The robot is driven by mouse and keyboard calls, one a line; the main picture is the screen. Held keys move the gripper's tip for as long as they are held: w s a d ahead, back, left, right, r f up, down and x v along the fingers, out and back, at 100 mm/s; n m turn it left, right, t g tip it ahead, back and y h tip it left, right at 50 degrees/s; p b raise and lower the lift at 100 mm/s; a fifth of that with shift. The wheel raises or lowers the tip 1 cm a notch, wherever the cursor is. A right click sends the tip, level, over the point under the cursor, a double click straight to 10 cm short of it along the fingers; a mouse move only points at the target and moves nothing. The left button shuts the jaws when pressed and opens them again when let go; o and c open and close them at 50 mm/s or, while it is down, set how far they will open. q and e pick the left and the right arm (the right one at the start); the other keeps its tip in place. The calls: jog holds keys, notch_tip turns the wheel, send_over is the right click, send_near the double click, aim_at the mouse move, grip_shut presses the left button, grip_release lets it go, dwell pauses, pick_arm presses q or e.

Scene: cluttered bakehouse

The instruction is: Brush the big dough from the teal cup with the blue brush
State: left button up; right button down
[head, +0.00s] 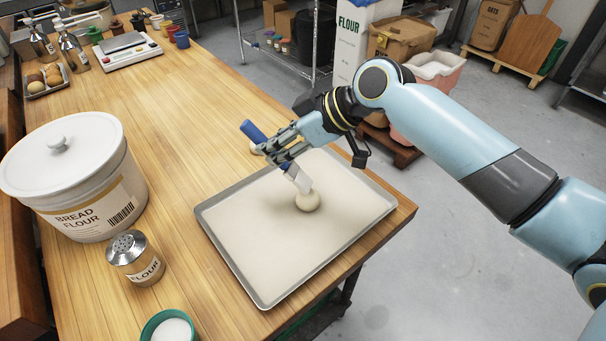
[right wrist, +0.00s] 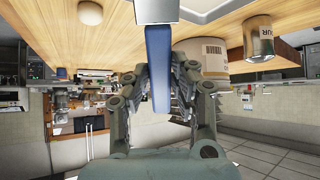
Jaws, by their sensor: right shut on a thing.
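My right gripper (head: 284,150) is shut on the blue brush (head: 253,131). The brush is tilted, with its blue handle up to the left and its pale head down to the right. The blue handle also shows between the fingers in the right wrist view (right wrist: 158,62). The teal cup (head: 150,326), with white contents, stands at the bottom edge of the head view, partly cut off. My left gripper is not in view.
A bread flour tub (head: 85,205) and a flour shaker (head: 136,268) stand left of the tray. A small pale thing (head: 256,150) lies behind the tray, partly hidden. A scale (head: 125,54) and small coloured cups are farther back. The middle of the wooden table is clear.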

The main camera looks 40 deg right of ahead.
jog(key=shift+f+b, duration=0.35)
jog(key=shift+f, duration=0.3)
dwell(1.0)
jog(key=shift+w+d+r, duration=0.1)
jog(key=shift+w+d, duration=0.15)
jog(key=shift+d, duration=0.1)
jog(key=shift+s+a+r+p, duration=0.15)
jog(key=shift+s+a+p, duration=0.35)
jog(key=shift+a, duration=0.2)
notch_tip(320, 180, up, 6)
jog(key=p, duration=0.5)
dwell(0.4)
